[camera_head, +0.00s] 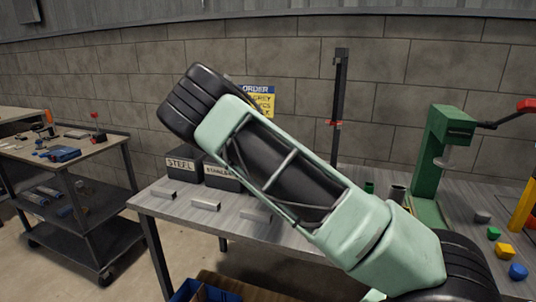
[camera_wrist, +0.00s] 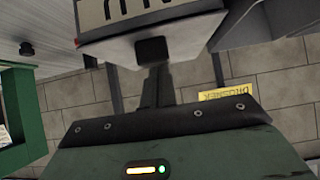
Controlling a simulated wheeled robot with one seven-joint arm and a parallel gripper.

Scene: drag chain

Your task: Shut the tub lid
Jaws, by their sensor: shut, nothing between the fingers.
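In the wrist view, my gripper (camera_wrist: 152,52) is shut and empty, its dark fingers close together. The tips are right in front of a pale face of a labelled box (camera_wrist: 165,32); I cannot tell whether they touch it. The label is cut off by the picture's top edge. In the head view, two dark boxes stand on the workbench: one labelled STEEL (camera_head: 184,166) and one with a partly covered label (camera_head: 222,173). My arm hides my gripper and much of the bench there. I cannot make out a tub lid for certain.
The grey workbench (camera_head: 178,205) carries several small metal bars along its front, including one bar (camera_head: 205,205). A green press (camera_head: 440,150) and coloured blocks, one yellow (camera_head: 504,250), are at the right. A dark post (camera_head: 339,100) rises behind. A tool cart (camera_head: 95,150) stands left.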

